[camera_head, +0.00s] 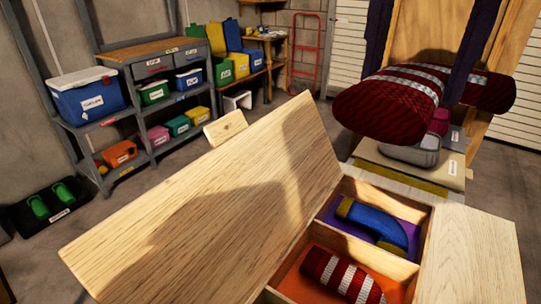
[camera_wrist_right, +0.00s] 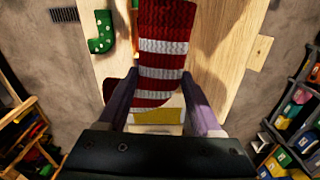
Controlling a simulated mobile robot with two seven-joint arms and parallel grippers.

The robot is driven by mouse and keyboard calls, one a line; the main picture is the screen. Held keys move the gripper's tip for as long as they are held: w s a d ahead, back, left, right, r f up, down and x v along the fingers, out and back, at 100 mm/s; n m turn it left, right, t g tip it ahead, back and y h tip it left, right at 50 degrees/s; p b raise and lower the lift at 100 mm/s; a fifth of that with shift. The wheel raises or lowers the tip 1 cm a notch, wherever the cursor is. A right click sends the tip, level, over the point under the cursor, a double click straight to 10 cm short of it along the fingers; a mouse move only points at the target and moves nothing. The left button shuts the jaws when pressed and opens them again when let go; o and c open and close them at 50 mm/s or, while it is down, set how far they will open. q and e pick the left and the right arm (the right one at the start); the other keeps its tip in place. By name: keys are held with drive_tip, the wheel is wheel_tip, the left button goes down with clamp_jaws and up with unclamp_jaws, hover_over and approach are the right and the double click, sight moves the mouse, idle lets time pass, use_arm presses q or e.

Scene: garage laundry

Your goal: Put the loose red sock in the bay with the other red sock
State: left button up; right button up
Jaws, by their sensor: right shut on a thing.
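The loose red sock (camera_head: 388,106), with white stripes, hangs in the air at the upper right of the head view. My right gripper (camera_head: 440,72) is shut on it; in the right wrist view the sock (camera_wrist_right: 165,45) stands between the two purple fingers (camera_wrist_right: 165,105). Below and apart from it is a wooden box (camera_head: 424,245). Its orange-floored bay (camera_head: 290,284) holds the other red sock (camera_head: 342,278), also white-striped. Its purple-floored bay (camera_head: 402,211) holds a blue sock (camera_head: 372,225) with yellow ends. My left gripper is not in view.
A large tilted wooden panel (camera_head: 200,205) rises along the box's left side. A flat wooden surface (camera_head: 468,255) lies to its right. A green dotted sock (camera_wrist_right: 100,32) shows in the wrist view. Shelves with coloured bins (camera_head: 155,92) stand at the back left.

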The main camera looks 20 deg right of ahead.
use_arm(q)
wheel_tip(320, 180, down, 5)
drive_tip(key=b, duration=0.4)
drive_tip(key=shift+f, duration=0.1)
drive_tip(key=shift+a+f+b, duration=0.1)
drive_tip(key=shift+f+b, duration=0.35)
drive_tip(key=shift+b, duration=0.25)
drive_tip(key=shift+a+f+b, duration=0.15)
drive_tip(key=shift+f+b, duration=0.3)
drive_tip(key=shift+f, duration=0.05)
use_arm(e)
drive_tip(key=d+f+m, duration=0.1)
drive_tip(key=f+m, duration=0.4)
drive_tip(key=f, duration=0.4)
drive_tip(key=f+m, duration=0.6)
drive_tip(key=f, duration=0.2)
drive_tip(key=d+f+m, duration=0.1)
drive_tip(key=f+m, duration=0.5)
drive_tip(key=f, duration=0.3)
drive_tip(key=shift+w+d+f, duration=0.3)
use_arm(q)
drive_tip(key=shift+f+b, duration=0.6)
drive_tip(key=shift+b, duration=0.05)
use_arm(e)
drive_tip(key=shift+f, duration=0.6)
drive_tip(key=o, duration=1.1)
drive_tip(key=shift+o, duration=1.2)
